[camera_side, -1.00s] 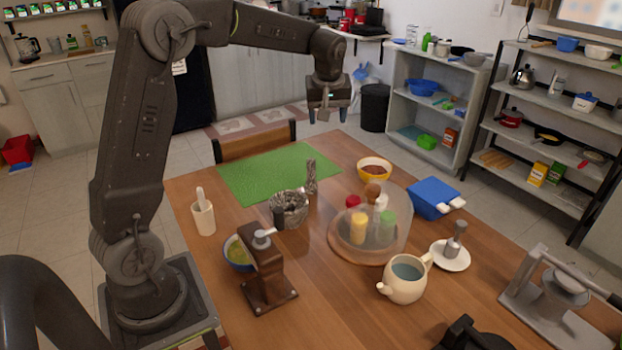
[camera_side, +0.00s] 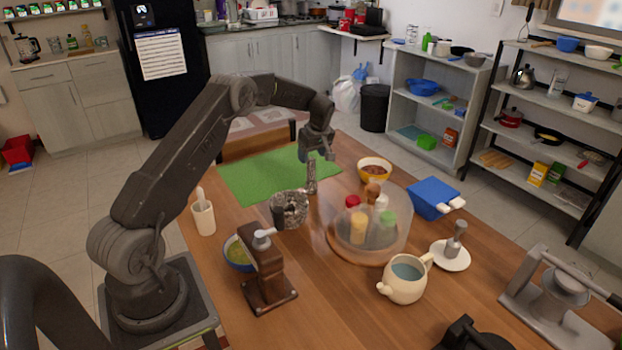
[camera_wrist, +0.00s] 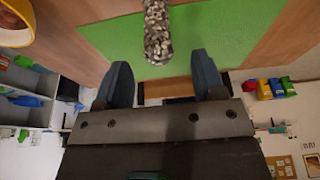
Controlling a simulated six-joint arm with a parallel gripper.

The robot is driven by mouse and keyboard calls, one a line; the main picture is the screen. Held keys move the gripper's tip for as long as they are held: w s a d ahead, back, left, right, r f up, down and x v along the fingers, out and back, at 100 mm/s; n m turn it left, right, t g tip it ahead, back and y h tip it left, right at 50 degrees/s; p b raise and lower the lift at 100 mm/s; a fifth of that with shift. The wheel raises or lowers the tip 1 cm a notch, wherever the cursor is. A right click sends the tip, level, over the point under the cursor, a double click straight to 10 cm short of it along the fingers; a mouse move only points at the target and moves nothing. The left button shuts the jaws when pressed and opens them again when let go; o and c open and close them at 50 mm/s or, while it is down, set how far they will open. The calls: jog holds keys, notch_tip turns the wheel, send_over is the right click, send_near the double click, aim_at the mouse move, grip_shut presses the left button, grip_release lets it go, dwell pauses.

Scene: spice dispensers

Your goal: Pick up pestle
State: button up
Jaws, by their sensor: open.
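A grey speckled stone pestle (camera_side: 311,180) stands upright on the table beside a speckled mortar (camera_side: 291,209), at the edge of the green mat. My gripper (camera_side: 318,153) is open, at the pestle's top in the side view. In the wrist view the pestle (camera_wrist: 157,32) reaches from the top edge down to between my spread fingertips (camera_wrist: 162,72). Its end lies in the gap, with space on both sides and no contact visible. A cream cup (camera_side: 204,219) with a white rod in it stands at the left.
The green mat (camera_side: 255,178) is bare. A yellow bowl (camera_side: 374,162) stands right of the pestle. A glass dome (camera_side: 398,235) over spice bottles, a blue box (camera_side: 433,200), a wooden grinder (camera_side: 268,275) and a cream jug (camera_side: 404,290) stand nearer.

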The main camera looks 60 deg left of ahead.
aim_at(310, 166)
jog(key=shift+x, duration=3.1)
jog(key=shift+w+d, duration=0.1)
jog(key=c, duration=1)
